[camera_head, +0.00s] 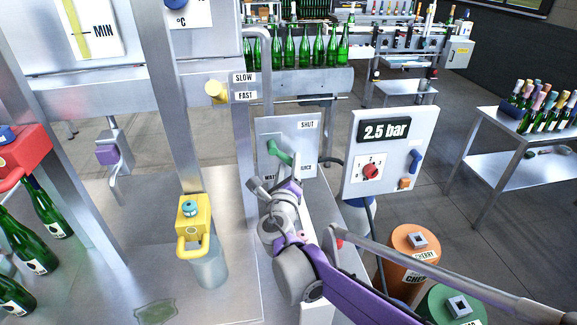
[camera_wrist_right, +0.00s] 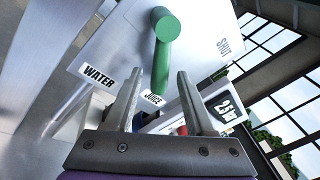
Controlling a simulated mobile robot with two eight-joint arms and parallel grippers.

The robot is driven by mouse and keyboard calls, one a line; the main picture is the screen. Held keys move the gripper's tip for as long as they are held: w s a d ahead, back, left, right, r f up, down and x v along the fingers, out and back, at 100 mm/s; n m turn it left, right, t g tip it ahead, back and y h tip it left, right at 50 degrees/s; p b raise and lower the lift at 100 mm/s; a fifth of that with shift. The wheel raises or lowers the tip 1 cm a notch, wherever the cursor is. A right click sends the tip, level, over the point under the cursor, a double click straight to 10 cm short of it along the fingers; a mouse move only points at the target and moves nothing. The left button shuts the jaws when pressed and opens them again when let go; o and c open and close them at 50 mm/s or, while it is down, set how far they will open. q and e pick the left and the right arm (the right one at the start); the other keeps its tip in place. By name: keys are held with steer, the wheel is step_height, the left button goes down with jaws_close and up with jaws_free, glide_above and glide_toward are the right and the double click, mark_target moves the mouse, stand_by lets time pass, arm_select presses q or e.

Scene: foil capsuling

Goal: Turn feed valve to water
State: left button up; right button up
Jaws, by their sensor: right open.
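The feed valve's green handle (camera_head: 280,152) sits on a grey panel (camera_head: 273,130). It slants down to the right in the head view. Contact cannot be told. My left gripper is out of view.
A box (camera_head: 390,150) reading 2.5 bar with a red knob stands right of the panel. Orange (camera_head: 412,255) and green (camera_head: 452,305) drums stand at lower right.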

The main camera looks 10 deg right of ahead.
jaws_close()
stand_by(1.4)
